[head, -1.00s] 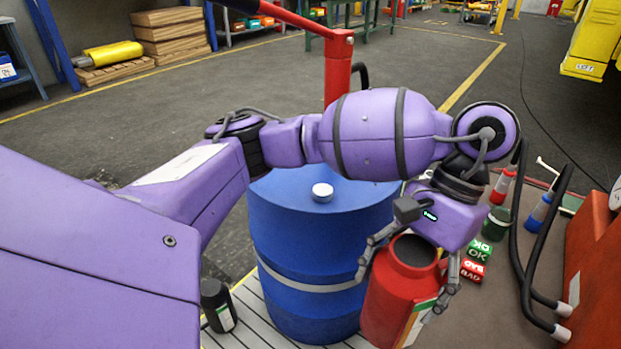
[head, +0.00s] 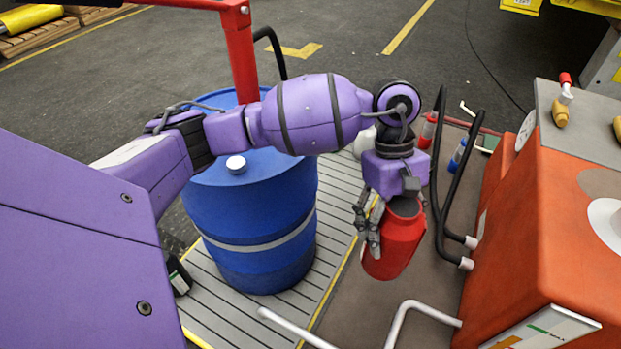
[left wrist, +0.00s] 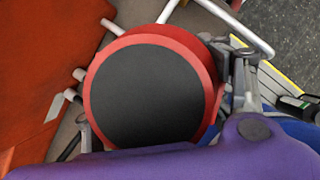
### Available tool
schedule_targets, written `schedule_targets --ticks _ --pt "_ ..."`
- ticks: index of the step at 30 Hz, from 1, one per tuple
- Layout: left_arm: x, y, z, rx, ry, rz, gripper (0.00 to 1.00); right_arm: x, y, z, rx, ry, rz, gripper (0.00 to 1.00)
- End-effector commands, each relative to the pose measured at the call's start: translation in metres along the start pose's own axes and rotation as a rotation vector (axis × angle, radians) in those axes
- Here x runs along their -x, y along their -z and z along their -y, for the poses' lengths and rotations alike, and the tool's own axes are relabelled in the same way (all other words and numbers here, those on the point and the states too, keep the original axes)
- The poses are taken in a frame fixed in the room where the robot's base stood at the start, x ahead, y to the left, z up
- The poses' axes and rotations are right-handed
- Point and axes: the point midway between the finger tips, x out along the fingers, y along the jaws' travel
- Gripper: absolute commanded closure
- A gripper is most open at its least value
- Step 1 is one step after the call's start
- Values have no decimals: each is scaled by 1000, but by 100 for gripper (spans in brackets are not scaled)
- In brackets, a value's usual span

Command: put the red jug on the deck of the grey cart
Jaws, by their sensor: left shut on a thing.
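The red jug (head: 397,243) hangs tilted in my left gripper (head: 385,225), above the brown floor area and right of the blue drum. The gripper's grey fingers are shut around the jug; the far finger is mostly hidden in the head view. In the left wrist view the jug's round dark mouth and red rim (left wrist: 150,38) fill the middle, with a finger of the left gripper (left wrist: 165,100) at each side. A grey slatted deck with yellow edges (head: 222,318) lies under the drum; I cannot tell whether it is the grey cart's deck. My right gripper is out of view.
The blue drum (head: 255,215) stands on the slats. White bent tubes (head: 425,308) cross the lower middle. An orange machine (head: 530,235) with black hoses (head: 443,190) stands at the right. A black bottle (head: 178,275) stands left of the drum.

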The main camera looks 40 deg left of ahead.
Motion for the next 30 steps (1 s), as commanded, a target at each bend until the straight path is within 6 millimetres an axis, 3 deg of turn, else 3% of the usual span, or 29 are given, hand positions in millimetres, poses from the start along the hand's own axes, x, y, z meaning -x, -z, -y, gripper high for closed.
schedule_targets --ticks 3,18,30 --pt "1 1 -13 198 -89 3 92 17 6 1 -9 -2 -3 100" --pt "-18 30 -44 900 -383 2 92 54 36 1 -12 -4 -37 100" --pt "-31 43 -48 1082 -457 2 92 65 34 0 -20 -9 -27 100"
